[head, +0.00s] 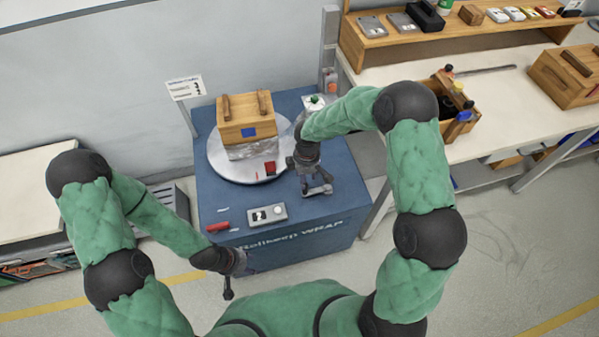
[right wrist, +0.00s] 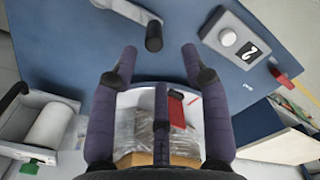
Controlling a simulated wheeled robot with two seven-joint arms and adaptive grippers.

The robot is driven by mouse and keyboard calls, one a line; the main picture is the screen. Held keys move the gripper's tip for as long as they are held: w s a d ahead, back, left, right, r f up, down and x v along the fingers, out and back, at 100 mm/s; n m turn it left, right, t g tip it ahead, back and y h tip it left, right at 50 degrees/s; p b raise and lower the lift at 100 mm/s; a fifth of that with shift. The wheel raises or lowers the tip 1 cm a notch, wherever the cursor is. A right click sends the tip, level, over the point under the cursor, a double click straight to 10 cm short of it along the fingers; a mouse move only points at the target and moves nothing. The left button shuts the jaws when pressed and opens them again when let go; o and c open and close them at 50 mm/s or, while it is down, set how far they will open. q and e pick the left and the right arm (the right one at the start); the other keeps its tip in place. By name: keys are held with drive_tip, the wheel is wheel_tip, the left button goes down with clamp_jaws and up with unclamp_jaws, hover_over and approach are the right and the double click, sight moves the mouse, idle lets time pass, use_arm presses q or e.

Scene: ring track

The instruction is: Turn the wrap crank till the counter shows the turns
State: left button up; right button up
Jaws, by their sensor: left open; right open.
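The crank is a pale arm with a black knob (right wrist: 153,38), ahead of my right gripper's fingertips in the right wrist view. My right gripper (right wrist: 160,58) is open and empty, with a gap to the knob. In the head view my right gripper (head: 316,188) is over the right side of the blue wrapping machine (head: 300,225) and hides most of the crank. The grey counter (right wrist: 228,38) shows what looks like a 2; it also shows in the head view (head: 267,214). My left gripper (head: 236,264) is open, low at the machine's front left.
A wooden box (head: 246,125), its lower part in clear film, stands on the round turntable (head: 225,169). A red handle (head: 218,226) is left of the counter. A sign card (head: 186,87) stands behind left. A workbench (head: 420,80) with trays is at right.

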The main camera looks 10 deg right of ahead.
drive_tip(key=shift+w+d+r, duration=0.1)
drive_tip(key=shift+w+r, duration=0.2)
drive_tip(key=shift+w, duration=0.05)
drive_tip(key=shift+f, duration=0.25)
wheel_tip(320, 180, down, 10)
drive_tip(key=b, duration=0.3)
drive_tip(key=shift+f, duration=0.1)
clamp_jaws()
